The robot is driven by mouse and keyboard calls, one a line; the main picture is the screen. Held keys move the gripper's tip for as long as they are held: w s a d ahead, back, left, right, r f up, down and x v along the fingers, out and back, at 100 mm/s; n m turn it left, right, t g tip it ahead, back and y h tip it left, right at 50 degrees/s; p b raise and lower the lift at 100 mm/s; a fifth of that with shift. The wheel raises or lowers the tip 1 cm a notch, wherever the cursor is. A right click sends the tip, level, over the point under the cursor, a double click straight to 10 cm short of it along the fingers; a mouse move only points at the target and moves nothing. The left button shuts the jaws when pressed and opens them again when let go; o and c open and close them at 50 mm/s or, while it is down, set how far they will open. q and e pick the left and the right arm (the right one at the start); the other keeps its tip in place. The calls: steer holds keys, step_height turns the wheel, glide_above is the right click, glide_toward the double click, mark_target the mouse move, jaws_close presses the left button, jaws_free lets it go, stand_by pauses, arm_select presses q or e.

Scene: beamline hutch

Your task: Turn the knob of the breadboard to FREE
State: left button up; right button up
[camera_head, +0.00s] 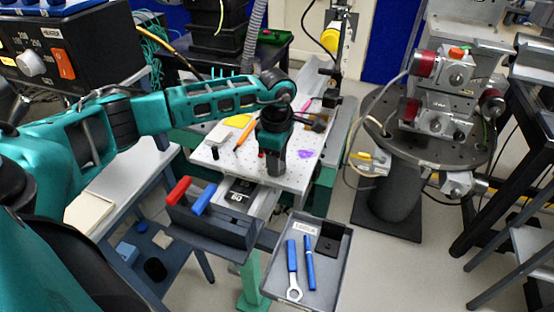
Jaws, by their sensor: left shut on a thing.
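The breadboard (222,158) is a pale perforated plate on a teal stand in the middle of the view. My left arm reaches in from the left, and its gripper (274,170) points down at the breadboard's near middle. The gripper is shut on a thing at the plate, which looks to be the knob. The knob itself is hidden behind the gripper, so its pointing direction and any FREE mark cannot be read. My right gripper is not in view.
An orange-handled tool (243,134), a yellow disc (238,121) and a purple patch (305,154) are on the breadboard. In front are a dark holder (210,225) with red and blue handles and a grey tray (327,284) with blue tools. A round instrument table (440,150) stands right.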

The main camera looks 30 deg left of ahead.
arm_select(q)
steer(key=n, duration=0.5)
steer(key=shift+s+n, duration=0.1)
steer(key=shift+n, duration=0.2)
steer(key=n, duration=0.4)
steer(key=shift+d+n+p, duration=0.15)
steer(key=shift+n+p, duration=0.25)
steer(key=o, duration=1)
steer(key=shift+o, duration=0.2)
step_height(320, 180, up, 13)
stand_by(0.4)
